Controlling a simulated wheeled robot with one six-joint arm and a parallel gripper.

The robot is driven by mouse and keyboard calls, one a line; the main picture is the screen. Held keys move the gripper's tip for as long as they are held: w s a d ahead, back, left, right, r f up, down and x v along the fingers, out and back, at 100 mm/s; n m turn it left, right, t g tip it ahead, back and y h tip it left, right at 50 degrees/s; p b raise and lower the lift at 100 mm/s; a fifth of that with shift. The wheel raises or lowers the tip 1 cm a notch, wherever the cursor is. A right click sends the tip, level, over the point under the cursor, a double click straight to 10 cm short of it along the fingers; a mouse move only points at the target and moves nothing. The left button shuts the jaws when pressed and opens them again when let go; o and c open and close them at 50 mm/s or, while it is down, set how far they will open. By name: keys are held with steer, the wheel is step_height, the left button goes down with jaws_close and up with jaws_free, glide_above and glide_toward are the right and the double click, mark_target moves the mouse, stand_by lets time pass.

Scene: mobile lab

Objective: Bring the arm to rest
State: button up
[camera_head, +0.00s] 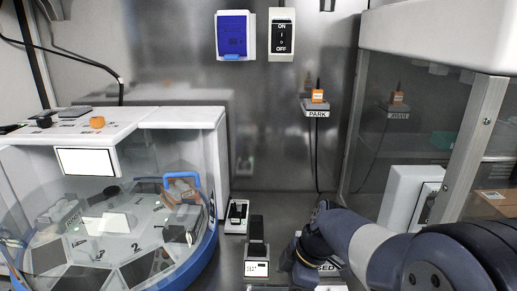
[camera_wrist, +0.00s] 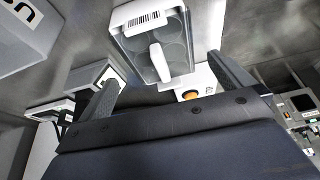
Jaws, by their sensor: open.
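My arm (camera_head: 375,245) reaches in from the lower right in the head view, low and bent over the bench. Its wrist end is near the bottom centre, and the fingers are hidden there. In the wrist view my gripper (camera_wrist: 168,88) shows two dark fingers spread wide apart, with nothing held between them. A white box with a clear window, a barcode and a white handle (camera_wrist: 160,62) lies beyond the fingers. I cannot tell whether they touch it; a gap seems to show.
A small dark-topped stand (camera_head: 257,268) and a white holder (camera_head: 237,216) sit left of my wrist. A round glazed machine (camera_head: 215,150) fills the left. A framed glass cabinet (camera_head: 470,145) stands close on the right. A PARK shelf (camera_head: 317,112) is on the back wall.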

steer(key=x, duration=0.4)
steer(key=shift+s, duration=0.1)
step_height(320, 180, up, 2)
steer(key=shift+r+p, duration=0.2)
steer(key=shift+p, duration=0.85)
steer(key=shift+r+p, duration=0.8)
steer(key=shift+p, duration=0.85)
steer(key=shift+r+p, duration=0.8)
steer(key=shift+p, duration=0.05)
steer(key=shift+d, duration=0.15)
